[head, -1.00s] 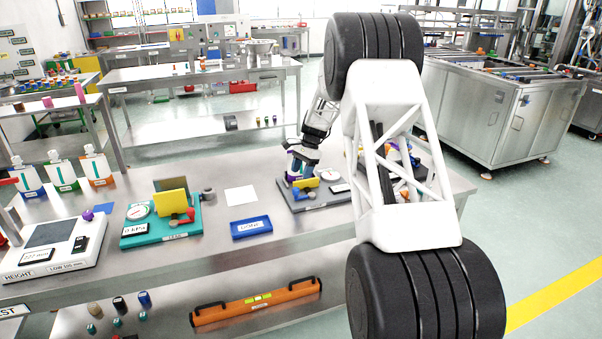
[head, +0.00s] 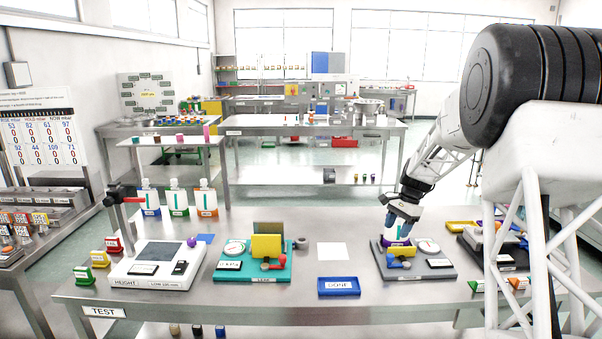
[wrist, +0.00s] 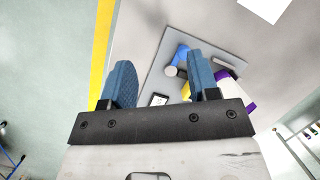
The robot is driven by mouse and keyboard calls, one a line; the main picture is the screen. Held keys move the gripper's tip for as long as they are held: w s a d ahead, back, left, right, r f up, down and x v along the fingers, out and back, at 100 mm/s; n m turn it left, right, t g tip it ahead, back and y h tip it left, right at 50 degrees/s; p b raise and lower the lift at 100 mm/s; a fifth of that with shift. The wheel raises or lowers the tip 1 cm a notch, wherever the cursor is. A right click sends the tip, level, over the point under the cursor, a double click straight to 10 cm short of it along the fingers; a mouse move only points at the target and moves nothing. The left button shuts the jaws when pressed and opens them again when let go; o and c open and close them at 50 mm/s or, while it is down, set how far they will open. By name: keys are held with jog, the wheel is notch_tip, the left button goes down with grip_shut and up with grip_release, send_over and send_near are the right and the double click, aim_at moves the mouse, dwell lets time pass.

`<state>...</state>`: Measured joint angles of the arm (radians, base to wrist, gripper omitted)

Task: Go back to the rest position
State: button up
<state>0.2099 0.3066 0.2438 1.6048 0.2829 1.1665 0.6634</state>
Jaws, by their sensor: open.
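My gripper (head: 393,222) hangs low over the grey test station on the right part of the bench. In the wrist view its two blue fingers (wrist: 161,80) are spread apart with nothing between them. The grey station (head: 440,274) carries a round dial, a yellow block (head: 402,250) and a label plate. A purple and white thing (wrist: 234,90) shows just right of the right finger in the wrist view, apparently on the station. In the head view the gripper partly hides it; I cannot tell whether they touch.
The blue DONE tray (head: 339,287) and a white sheet (head: 332,251) lie left of the station. The teal LEAK station (head: 225,274) and white HEIGHT station (head: 135,275) stand farther left. A dark station (head: 480,250) is close on the right, partly behind my arm.

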jog(key=s+a+r+n+t+h, duration=0.1)
jog(key=s+a+r+n, duration=0.2)
jog(key=s, duration=0.6)
jog(key=s+a+r+n, duration=0.1)
jog(key=s+a+r, duration=0.2)
jog(key=s+r, duration=0.4)
jog(key=s+a+r+n+t+h, duration=0.1)
jog(key=s+a+r+n, duration=0.15)
jog(key=s, duration=0.75)
jog(key=s+a+f+n+t, duration=0.1)
jog(key=s+a+n, duration=0.1)
jog(key=s, duration=1.1)
jog(key=s+a+f+n+h, duration=0.1)
jog(key=s+a+n, duration=0.1)
jog(key=s, duration=1.2)
jog(key=shift+s+n+t+h, duration=0.3)
jog(key=shift+n+t, duration=0.1)
jog(key=shift+n, duration=0.05)
